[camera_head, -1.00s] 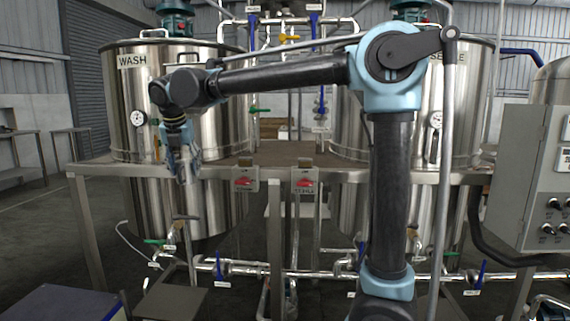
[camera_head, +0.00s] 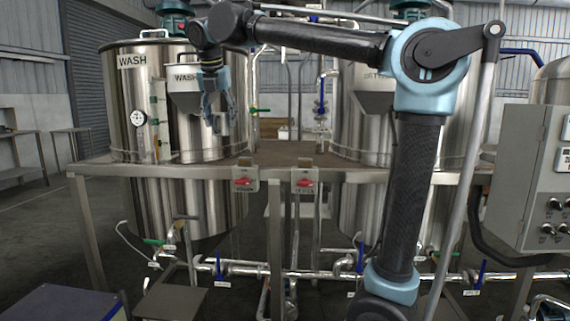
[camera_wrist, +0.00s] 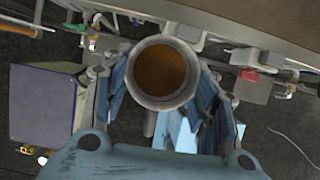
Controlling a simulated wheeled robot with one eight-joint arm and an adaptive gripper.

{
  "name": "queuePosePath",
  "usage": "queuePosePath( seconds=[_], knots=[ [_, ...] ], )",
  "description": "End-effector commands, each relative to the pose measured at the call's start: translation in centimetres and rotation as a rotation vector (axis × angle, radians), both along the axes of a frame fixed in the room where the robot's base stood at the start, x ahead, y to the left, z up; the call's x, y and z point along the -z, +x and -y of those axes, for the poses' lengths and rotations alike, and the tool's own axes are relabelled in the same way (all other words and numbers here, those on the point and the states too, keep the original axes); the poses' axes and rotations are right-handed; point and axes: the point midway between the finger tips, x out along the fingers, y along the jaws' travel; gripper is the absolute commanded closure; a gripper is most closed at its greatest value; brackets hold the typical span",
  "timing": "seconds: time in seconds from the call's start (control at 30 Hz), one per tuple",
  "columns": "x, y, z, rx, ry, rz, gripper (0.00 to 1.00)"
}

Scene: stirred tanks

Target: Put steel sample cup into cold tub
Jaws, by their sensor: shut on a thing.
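The steel sample cup (camera_wrist: 160,72) shows from above in the wrist view as a round metal rim with a brown inside. I cannot tell whether the brown is contents or the cup's inner surface. My gripper (camera_head: 217,118) is shut on the cup, with its blue fingers on either side. In the head view it is raised in front of the wash tank (camera_head: 130,110), and the cup is hard to make out there.
A steel table frame (camera_head: 120,168) crosses in front of the wash tank and a second tank (camera_head: 350,130). Two red-handled boxes (camera_head: 243,181) hang from its edge. Pipes and valves run below. A control cabinet (camera_head: 515,170) stands at right. Floor at left is open.

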Motion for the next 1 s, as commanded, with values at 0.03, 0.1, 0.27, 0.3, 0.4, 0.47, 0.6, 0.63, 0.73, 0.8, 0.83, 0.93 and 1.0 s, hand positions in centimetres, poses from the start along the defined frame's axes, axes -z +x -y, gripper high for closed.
queuePosePath(
  seconds=[0.03, 0.1, 0.27, 0.3, 0.4, 0.47, 0.6, 0.63, 0.73, 0.8, 0.83, 0.93, 1.0],
  knots=[
    [0.2, 1.6, 0.8, 0.028, 0.000, 0.000, 0.75],
    [0.5, 3.6, 2.0, 0.062, 0.000, 0.000, 0.75],
    [1.4, 8.6, 5.1, 0.145, -0.001, 0.000, 0.75],
    [1.6, 9.9, 6.0, 0.166, -0.001, 0.000, 0.75],
    [2.1, 12.8, 8.2, 0.217, -0.001, 0.000, 0.75],
    [2.4, 14.6, 9.7, 0.249, -0.001, 0.000, 0.75],
    [3.0, 18.2, 13.0, 0.314, 0.000, 0.000, 0.75],
    [3.0, 18.8, 13.6, 0.326, -0.001, 0.000, 0.75],
    [3.3, 20.6, 15.5, 0.360, 0.000, 0.000, 0.75],
    [3.4, 21.4, 16.4, 0.377, 0.000, 0.000, 0.75],
    [3.5, 21.7, 16.8, 0.383, 0.000, 0.000, 0.75],
    [3.7, 22.2, 17.4, 0.393, 0.000, 0.000, 0.75],
    [4.3, 22.4, 17.6, 0.396, 0.000, 0.000, 0.75]
  ],
)
